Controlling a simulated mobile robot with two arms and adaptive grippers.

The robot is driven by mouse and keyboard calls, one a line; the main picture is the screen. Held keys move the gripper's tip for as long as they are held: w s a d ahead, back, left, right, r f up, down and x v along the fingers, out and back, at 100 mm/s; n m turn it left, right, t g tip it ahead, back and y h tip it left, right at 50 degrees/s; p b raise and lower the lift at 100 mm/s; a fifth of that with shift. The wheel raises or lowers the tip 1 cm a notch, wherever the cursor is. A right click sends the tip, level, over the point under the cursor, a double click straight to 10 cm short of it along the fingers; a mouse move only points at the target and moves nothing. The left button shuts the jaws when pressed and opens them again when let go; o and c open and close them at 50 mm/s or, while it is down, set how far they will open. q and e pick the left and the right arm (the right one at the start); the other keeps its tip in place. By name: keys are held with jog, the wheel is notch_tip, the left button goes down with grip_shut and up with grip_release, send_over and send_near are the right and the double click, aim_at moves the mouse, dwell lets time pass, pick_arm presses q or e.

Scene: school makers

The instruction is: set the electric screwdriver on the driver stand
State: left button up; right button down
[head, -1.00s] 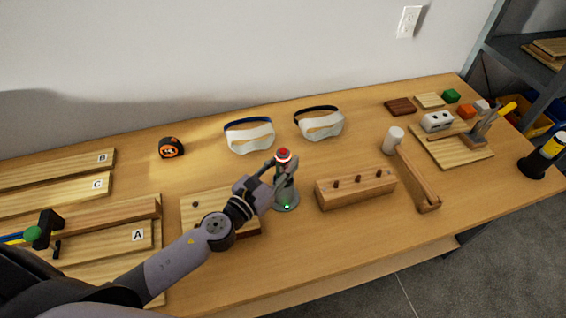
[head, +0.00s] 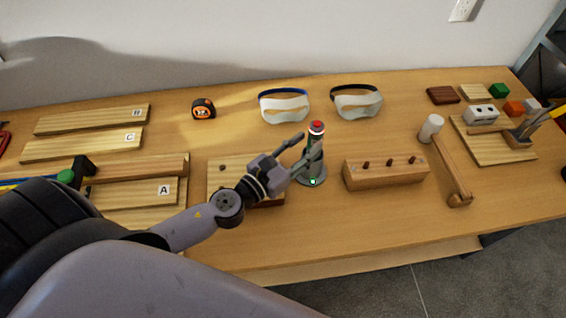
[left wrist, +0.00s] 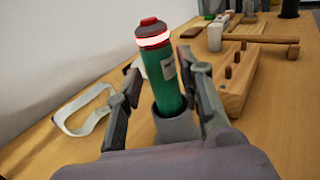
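The electric screwdriver (head: 316,135), a green cylinder with a red cap and a glowing light ring, stands in the grey driver stand (head: 313,178), with a small green light at the stand's base. In the left wrist view the screwdriver (left wrist: 164,80) tilts slightly, its lower end inside the stand's round cup (left wrist: 176,127). My left gripper (head: 309,146) is open, just left of the screwdriver. In the wrist view its fingers are spread on either side, with visible gaps to the screwdriver. The screwdriver's bottom is hidden in the cup. My right gripper is not in view.
A wooden block with pegs (head: 386,174) and a mallet (head: 450,165) lie right of the stand. White goggles (head: 284,106) and a second pair (head: 357,102) lie behind it. A wooden board (head: 216,182) is under my left wrist. The front table strip is clear.

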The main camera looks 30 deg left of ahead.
pick_arm(q)
jog(key=b+v, duration=0.3)
jog(key=v, duration=0.4)
dwell(0.4)
dwell(0.4)
